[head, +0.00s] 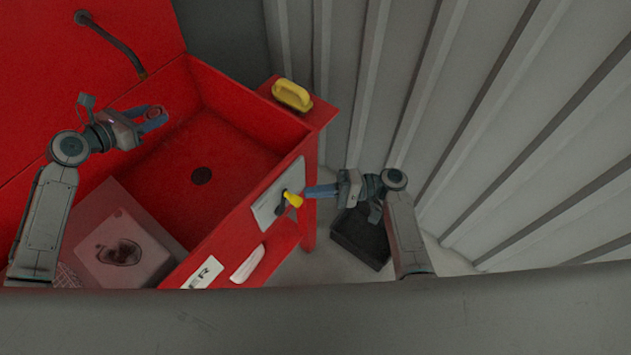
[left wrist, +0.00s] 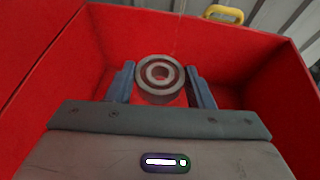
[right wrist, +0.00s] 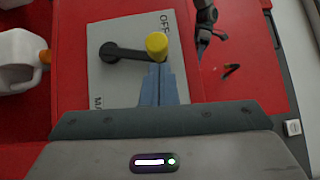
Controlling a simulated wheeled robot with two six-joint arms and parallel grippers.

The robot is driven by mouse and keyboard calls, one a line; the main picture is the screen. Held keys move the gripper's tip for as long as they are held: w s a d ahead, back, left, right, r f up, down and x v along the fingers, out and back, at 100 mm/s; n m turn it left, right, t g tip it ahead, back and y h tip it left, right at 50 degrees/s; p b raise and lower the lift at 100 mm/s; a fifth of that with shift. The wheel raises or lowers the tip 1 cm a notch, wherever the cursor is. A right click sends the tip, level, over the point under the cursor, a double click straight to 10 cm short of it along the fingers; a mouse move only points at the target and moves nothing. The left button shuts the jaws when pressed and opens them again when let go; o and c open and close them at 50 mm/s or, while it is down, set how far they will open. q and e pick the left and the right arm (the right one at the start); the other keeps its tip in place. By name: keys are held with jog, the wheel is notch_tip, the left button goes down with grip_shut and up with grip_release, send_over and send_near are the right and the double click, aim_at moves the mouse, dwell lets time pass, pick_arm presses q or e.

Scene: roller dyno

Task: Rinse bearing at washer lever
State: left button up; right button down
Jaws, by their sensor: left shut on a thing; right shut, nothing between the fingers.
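The bearing, a grey ring (left wrist: 160,78), is held between the blue fingers of my left gripper (head: 154,120). In the left wrist view the bearing is upright with its hole facing me, above the red washer basin (head: 215,135). The washer lever (right wrist: 125,52) is a black arm with a yellow knob (head: 293,198), on a grey plate (right wrist: 135,85) marked OFF on the washer's side. My right gripper (head: 322,190) is shut and empty. Its fingertips are right at the knob in the right wrist view; I cannot tell whether they touch.
A yellow handle (head: 292,95) sits on the basin's corner ledge. A dark spout (head: 110,42) is on the red back panel. A drain (head: 202,175) is in the basin floor. A black bin (head: 360,238) stands below my right arm. A white jug (right wrist: 20,60) is left of the lever plate.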

aim_at(298, 199)
jog(key=shift+s+a, duration=0.2)
pick_arm(q)
jog(key=shift+w, duration=0.1)
pick_arm(e)
jog(key=shift+s+a+r+n+h, duration=0.8)
jog(key=shift+s+a+r+h, duration=0.1)
jog(key=shift+s, duration=0.1)
jog(key=shift+d, duration=0.1)
